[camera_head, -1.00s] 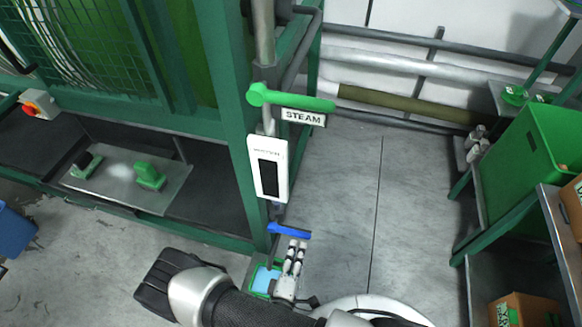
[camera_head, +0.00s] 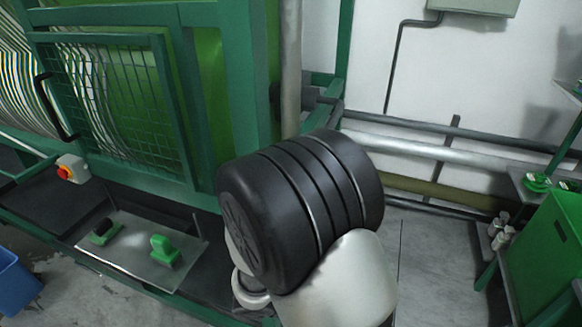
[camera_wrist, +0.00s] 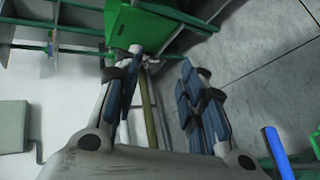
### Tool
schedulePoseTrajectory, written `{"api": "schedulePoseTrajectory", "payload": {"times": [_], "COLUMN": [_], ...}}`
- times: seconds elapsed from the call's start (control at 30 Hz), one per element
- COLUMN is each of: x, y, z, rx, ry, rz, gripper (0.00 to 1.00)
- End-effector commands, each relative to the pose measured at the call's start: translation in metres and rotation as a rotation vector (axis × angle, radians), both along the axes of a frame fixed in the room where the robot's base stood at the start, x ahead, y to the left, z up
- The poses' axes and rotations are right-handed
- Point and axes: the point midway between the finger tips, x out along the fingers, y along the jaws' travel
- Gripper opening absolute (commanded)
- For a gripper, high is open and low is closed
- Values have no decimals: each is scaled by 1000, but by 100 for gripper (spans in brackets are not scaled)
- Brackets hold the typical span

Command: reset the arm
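My arm is raised in the head view. Its thick black joint and pale link fill the middle of the picture. My gripper is out of sight in the head view. In the wrist view, my gripper (camera_wrist: 160,72) has its two fingers spread apart with nothing between them. The green steam lever, its label and the white meter are hidden behind my arm in the head view. A blue valve lever (camera_wrist: 277,152) shows at the lower right of the wrist view, beside and apart from the right finger.
A green machine frame with a mesh door (camera_head: 115,95) stands at left. A shelf plate (camera_head: 135,255) there holds green-handled items. Pipes (camera_head: 430,150) run along the back wall. A green bin (camera_head: 550,255) stands at right, also in the wrist view (camera_wrist: 150,28). Floor between is clear.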

Motion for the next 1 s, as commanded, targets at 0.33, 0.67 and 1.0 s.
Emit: {"api": "schedulePoseTrajectory", "payload": {"times": [0.33, 0.67, 1.0], "x": [-61, -97, -106], "y": [-23, -5, 14], "z": [70, 123, 164], "rx": [473, 932, 1132], "ry": [38, -124, -328], "rz": [-249, -191, -12], "gripper": [38, 38, 38]}}
